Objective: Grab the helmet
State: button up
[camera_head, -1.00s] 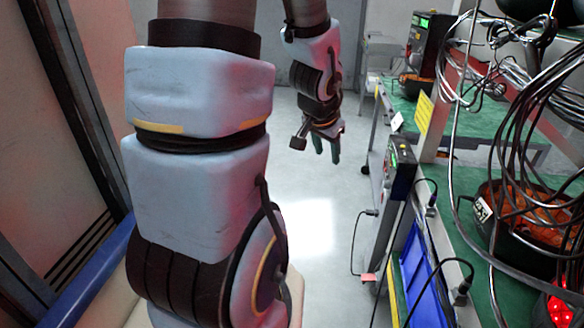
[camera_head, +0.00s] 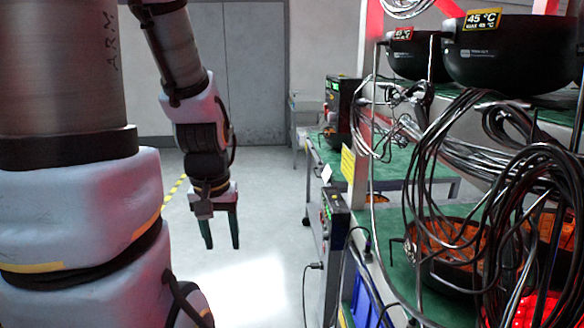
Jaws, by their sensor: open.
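No helmet can be told for certain. Dark rounded shells with orange insides, possibly upturned helmets, sit on the green rack shelf at the right; the nearest is the orange-lined shell (camera_head: 452,262), partly behind black cables. Another orange-lined shell (camera_head: 545,240) is at the right edge, mostly hidden by cables. My gripper (camera_head: 221,240) hangs pointing down over the aisle floor, left of the rack. Its two green fingers are apart with nothing between them. It is clear of the rack and the shells.
Looped black cables (camera_head: 480,150) crowd the rack front. A green-topped bench (camera_head: 330,150) stands farther back. The aisle floor (camera_head: 250,285) is clear.

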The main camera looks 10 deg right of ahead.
aim_at(335, 140)
jog(key=i+z, duration=0.1)
jog(key=i, duration=1.45)
jog(key=i+z, duration=0.15)
jog(key=i, duration=1.4)
